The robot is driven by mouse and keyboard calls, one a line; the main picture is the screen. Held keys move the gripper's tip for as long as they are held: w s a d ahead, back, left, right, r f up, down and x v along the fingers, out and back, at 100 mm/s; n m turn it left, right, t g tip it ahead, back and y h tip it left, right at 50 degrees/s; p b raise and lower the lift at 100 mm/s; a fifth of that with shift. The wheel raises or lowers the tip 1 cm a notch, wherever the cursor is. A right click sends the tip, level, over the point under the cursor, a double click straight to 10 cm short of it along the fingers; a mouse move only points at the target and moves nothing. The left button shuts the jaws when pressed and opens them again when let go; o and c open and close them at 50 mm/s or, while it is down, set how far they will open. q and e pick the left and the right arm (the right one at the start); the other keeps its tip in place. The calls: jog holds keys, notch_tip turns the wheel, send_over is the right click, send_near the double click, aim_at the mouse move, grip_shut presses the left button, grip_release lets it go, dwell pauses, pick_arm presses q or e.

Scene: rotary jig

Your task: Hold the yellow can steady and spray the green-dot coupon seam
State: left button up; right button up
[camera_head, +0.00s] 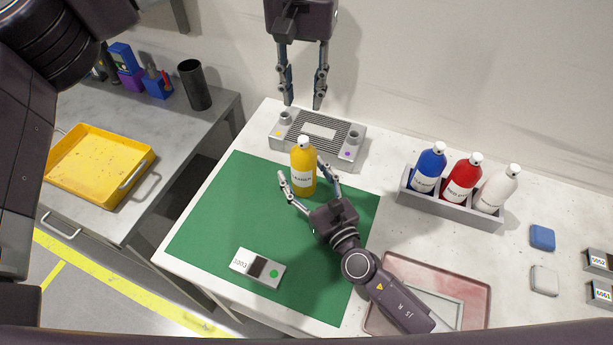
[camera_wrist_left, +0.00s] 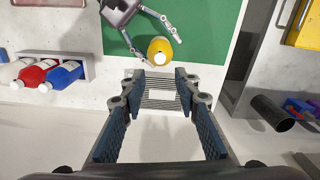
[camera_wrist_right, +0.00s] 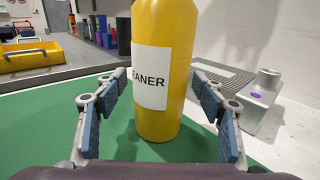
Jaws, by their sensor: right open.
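The yellow can (camera_head: 303,172), a bottle shape with a white cap and label, stands upright on the green mat (camera_head: 215,215). My right gripper (camera_head: 305,181) is open with its fingers on either side of the can; in the right wrist view the can (camera_wrist_right: 165,60) stands between them with visible gaps. My left gripper (camera_head: 303,105) is open and empty, pointing down over the grey slotted fixture (camera_head: 345,147). The coupon (camera_head: 243,262), a grey block with a dark band and a green dot, lies at the mat's front. Its seam is too small to make out.
A grey rack (camera_head: 450,207) holds blue, red and white bottles at right. A reddish tray (camera_head: 475,290) lies front right, partly under my right arm. Blue and white pads and numbered blocks are farther right. A yellow tray (camera_head: 75,183) sits on the left bench.

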jog(key=shift+c, duration=0.4)
jog(key=c, duration=1.5)
pick_arm(q)
grip_shut()
jog(key=shift+f, duration=0.15)
